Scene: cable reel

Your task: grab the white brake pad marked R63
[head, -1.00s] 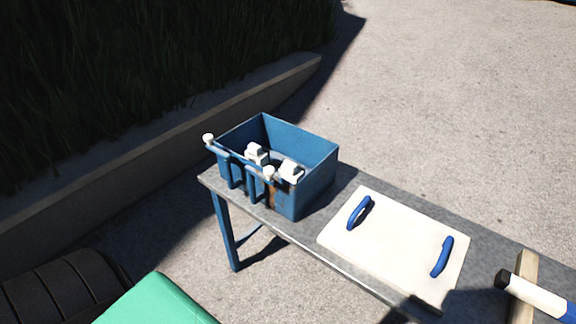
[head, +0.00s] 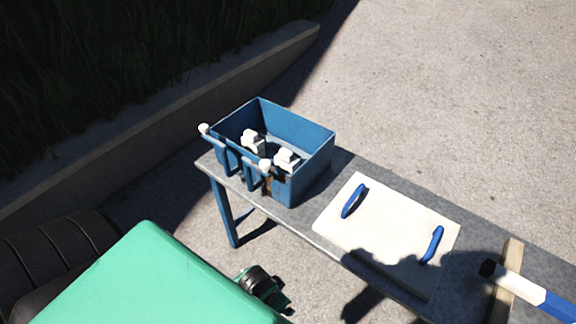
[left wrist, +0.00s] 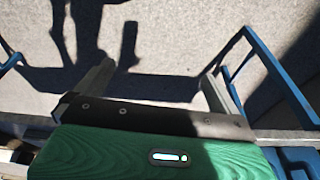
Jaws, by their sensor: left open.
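Two white blocky pieces, likely brake pads, are in the blue bin: one at the left (head: 252,141) and one nearer the front right (head: 287,160). No marking is legible on either, so I cannot tell which is R63. The blue bin (head: 318,160) stands at the table's far left end. My left gripper (left wrist: 160,68) shows in the left wrist view, its two fingers wide apart and nothing between them, above shadowed ground beside blue metal legs. In the head view its fingers cannot be made out. My right gripper is in neither view.
A white board (head: 375,215) with two blue handles lies on the grey table (head: 345,172). A tool with a blue-and-white handle (head: 520,288) rests across a wooden bar (head: 500,300) at right.

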